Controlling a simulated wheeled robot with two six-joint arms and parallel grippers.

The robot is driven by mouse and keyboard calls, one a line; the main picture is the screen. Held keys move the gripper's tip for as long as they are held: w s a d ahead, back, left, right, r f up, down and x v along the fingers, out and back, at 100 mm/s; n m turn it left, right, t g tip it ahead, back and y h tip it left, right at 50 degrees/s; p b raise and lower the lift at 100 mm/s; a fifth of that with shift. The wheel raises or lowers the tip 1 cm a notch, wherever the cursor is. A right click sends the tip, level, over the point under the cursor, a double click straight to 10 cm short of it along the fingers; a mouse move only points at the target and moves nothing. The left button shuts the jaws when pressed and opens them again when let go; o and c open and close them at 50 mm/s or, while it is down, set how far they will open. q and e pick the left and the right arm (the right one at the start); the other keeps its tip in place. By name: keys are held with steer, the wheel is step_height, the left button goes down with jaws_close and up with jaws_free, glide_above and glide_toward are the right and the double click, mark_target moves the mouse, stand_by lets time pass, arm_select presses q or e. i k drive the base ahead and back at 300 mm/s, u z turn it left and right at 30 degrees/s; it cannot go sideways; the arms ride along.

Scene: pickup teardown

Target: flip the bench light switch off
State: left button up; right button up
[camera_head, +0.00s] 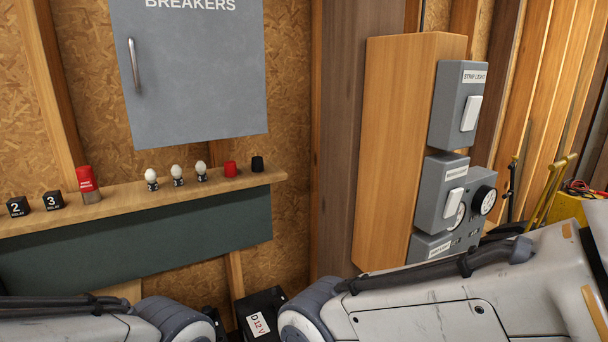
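Grey switch boxes are mounted one above another on a wooden post at the right. The top box (458,105) is labelled "STRIP LIGHT" and has a white rocker switch (471,113). The box below it (432,190) has another white rocker switch (453,203); its label is too small to read. I cannot tell for sure which switch is the bench light's, nor whether either is on or off. Links of both my arms cross the bottom of the view. Neither gripper shows.
A lower grey panel with round gauges (484,200) is partly hidden by my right arm. A grey "BREAKERS" cabinet (195,75) hangs over a wooden shelf (130,203) holding bulbs, relays and caps. A black 12 V box (262,306) sits below. Yellow equipment (573,207) stands far right.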

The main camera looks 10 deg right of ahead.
mark_target(452, 203)
steer(key=k, duration=0.5)
steer(key=u, duration=0.5)
steer(key=i, duration=0.55)
steer(key=z, duration=1.15)
